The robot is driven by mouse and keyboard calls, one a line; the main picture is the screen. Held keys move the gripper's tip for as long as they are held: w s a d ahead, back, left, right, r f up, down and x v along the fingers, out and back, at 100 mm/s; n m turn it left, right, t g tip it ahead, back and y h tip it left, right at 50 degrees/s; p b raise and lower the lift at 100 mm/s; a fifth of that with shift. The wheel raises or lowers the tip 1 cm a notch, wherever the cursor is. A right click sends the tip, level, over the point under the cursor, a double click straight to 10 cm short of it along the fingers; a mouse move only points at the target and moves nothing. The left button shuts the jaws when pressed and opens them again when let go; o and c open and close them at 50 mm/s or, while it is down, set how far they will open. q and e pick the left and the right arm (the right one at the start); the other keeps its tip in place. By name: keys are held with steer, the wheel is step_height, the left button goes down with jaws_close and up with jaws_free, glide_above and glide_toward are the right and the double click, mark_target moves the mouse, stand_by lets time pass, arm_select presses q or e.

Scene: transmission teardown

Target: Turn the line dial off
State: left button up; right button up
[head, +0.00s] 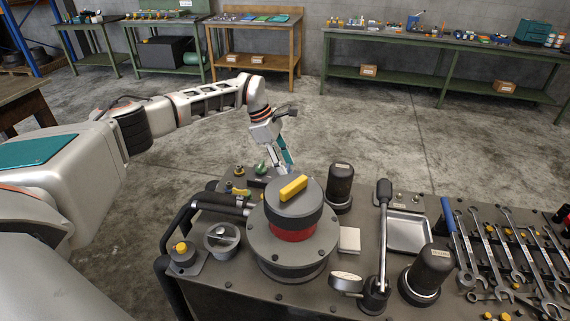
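A large round dial (293,209) with a yellow bar handle (293,188) on its grey top sits near the middle of the bench in the head view. It has a red band below the cap and stands on a wide grey flanged base. The yellow bar lies at a slant, its right end farther back. My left gripper (284,165) points down just behind the dial, apart from the yellow bar. Its fingertips are small and partly hidden behind the dial, so its opening is unclear. My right gripper is not in view.
A dark upright cylinder (340,184) stands close behind the dial on the right. A tall lever (383,235) and another dark cylinder (427,271) are to the right. A yellow-topped knob (182,250) and a small grey round fitting (222,238) are left. Wrenches (510,250) lie far right.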

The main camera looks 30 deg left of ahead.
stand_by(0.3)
arm_select(q)
steer(key=v, duration=1.2)
steer(key=shift+s+f, duration=0.1)
